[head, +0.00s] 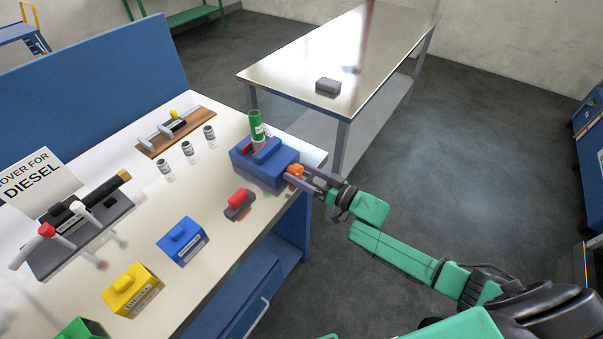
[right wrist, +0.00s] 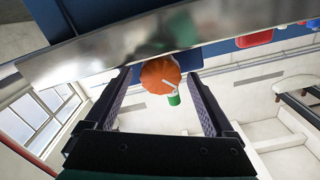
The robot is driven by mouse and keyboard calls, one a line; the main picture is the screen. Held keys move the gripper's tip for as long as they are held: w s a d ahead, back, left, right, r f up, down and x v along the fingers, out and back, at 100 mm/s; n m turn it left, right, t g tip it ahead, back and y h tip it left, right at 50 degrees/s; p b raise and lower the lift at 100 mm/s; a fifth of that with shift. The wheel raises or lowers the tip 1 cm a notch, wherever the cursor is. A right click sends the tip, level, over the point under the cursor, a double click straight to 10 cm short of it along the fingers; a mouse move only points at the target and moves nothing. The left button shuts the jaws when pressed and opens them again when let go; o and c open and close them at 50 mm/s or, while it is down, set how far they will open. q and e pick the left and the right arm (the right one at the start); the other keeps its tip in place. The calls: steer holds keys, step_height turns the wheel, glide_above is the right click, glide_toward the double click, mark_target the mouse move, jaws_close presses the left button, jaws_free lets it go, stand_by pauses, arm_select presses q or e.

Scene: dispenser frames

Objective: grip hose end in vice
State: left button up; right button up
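A blue vice (head: 262,166) stands at the right end of the workbench. The green hose end (head: 256,127) stands upright at the vice's jaws; I cannot tell how tightly they hold it. The vice's orange knob (head: 295,169) faces my right gripper (head: 303,178). In the right wrist view the orange knob (right wrist: 159,74) lies between the tips of my right gripper's fingers (right wrist: 160,88), with a gap on both sides. The gripper is open. A small green and white piece shows just below the knob there. My left gripper is not in view.
A red and grey item (head: 239,204) lies in front of the vice. Blue (head: 183,243) and yellow (head: 131,289) boxes, small jars (head: 188,151) and a grey fixture (head: 78,235) stand on the bench. A metal table (head: 290,70) stands behind. The floor at right is clear.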

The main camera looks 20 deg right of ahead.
steer(key=v, duration=1.4)
steer(key=shift+s+b, duration=0.25)
steer(key=shift+b, duration=0.1)
steer(key=shift+d, duration=0.15)
